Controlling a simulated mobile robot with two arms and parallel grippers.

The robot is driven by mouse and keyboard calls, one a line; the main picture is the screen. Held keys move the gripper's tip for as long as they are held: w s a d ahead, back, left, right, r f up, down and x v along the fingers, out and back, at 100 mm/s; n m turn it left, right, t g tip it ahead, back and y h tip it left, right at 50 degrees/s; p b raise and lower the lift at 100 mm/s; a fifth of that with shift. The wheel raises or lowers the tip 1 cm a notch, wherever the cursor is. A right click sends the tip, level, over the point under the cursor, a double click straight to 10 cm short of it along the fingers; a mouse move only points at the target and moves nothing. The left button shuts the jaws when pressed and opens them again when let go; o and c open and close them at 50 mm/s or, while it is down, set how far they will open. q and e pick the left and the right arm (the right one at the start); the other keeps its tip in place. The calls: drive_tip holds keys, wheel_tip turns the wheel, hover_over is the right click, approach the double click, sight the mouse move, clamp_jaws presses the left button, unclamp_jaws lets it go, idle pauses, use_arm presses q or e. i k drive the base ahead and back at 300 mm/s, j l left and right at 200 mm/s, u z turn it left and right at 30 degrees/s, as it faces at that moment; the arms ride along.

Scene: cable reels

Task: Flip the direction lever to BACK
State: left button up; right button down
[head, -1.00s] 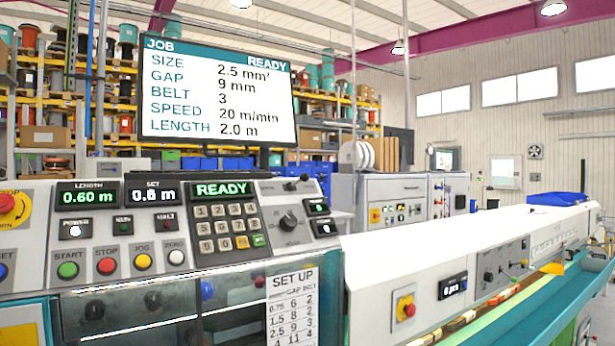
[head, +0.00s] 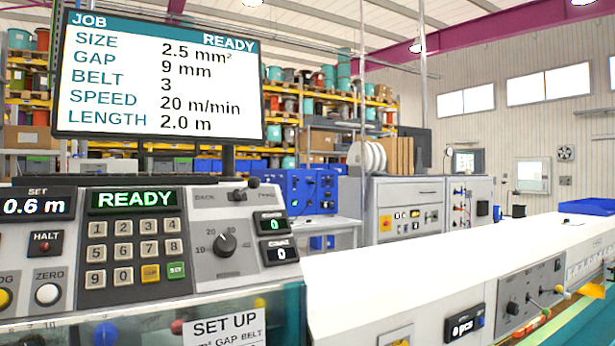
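The direction lever (head: 239,194) is at the top right of the control panel (head: 240,260), right of the READY display (head: 134,199). It has a short stem with a dark round knob (head: 253,183) and leans to the right. A small label that seems to read BACK (head: 205,197) is on its left, on the side away from the knob. Another label on its right is too small to read surely. Neither of my grippers is in view.
A speed dial (head: 224,243) and two small counters (head: 276,237) sit just below the lever. A keypad (head: 136,251) is to the left. A job screen (head: 160,80) stands behind the panel. A long white machine cover (head: 450,255) extends right.

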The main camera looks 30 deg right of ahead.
sight(254, 183)
drive_tip(key=i+l, duration=0.1)
drive_tip(key=l, duration=0.25)
drive_tip(key=i+l, duration=0.1)
drive_tip(key=l, duration=0.25)
drive_tip(key=i+l, duration=0.1)
drive_tip(key=l, duration=0.25)
drive_tip(key=i+l, duration=0.1)
drive_tip(key=l, duration=0.25)
